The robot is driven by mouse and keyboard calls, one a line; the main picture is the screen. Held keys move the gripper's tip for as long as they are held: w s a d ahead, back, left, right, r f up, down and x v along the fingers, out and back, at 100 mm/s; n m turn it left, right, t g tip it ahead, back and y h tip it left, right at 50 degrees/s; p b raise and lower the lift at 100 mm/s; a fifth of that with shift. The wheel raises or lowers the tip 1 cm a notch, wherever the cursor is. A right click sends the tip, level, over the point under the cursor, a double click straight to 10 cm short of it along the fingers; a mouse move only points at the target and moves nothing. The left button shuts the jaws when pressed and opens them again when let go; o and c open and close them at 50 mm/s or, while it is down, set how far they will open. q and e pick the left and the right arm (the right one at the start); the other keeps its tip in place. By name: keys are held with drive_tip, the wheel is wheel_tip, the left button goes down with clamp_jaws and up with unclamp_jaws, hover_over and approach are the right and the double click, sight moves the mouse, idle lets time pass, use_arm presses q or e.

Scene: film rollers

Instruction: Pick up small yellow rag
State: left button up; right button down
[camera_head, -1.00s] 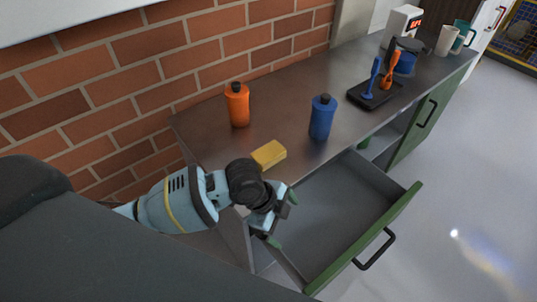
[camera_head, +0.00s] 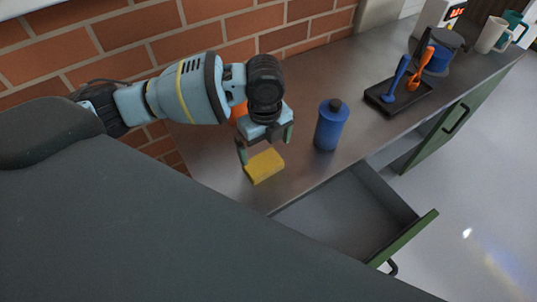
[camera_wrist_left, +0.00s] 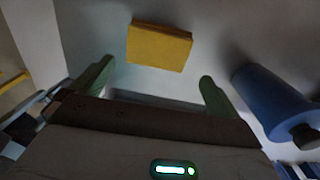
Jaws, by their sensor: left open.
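The small yellow rag (camera_head: 265,166) is a folded block lying on the grey metal counter, near its front edge. My left gripper (camera_head: 266,146) is open above the counter, just behind and over the rag in the head view. In the left wrist view the rag (camera_wrist_left: 160,45) lies ahead of the gap between the two green fingertips (camera_wrist_left: 157,80), with nothing between them. I cannot tell the exact height of the fingers above the rag. My right gripper is not in view.
A blue bottle (camera_head: 331,125) stands right of the rag. An orange bottle (camera_head: 238,112) is mostly hidden behind my left arm. An open drawer (camera_head: 345,213) sits below the counter. A black tray (camera_head: 407,101) with tools lies farther right.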

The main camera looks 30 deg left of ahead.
sight(266, 166)
use_arm(q)
drive_tip(key=shift+s+f, duration=0.2)
drive_tip(key=shift+f, duration=0.4)
drive_tip(key=shift+s+f, duration=0.2)
drive_tip(key=shift+f, duration=0.35)
drive_tip(key=shift+w+f, duration=0.1)
drive_tip(key=shift+f, duration=0.1)
drive_tip(key=shift+d+f, duration=0.1)
drive_tip(key=shift+f, duration=0.15)
drive_tip(key=f, duration=0.3)
drive_tip(key=shift+s+d+f, duration=0.2)
drive_tip(key=shift+d+f, duration=0.05)
drive_tip(key=shift+f, duration=0.5)
drive_tip(key=c, duration=0.7)
wheel_tip(266, 166, up, 9)
drive_tip(key=shift+f, duration=0.1)
drive_tip(key=shift+r, duration=0.65)
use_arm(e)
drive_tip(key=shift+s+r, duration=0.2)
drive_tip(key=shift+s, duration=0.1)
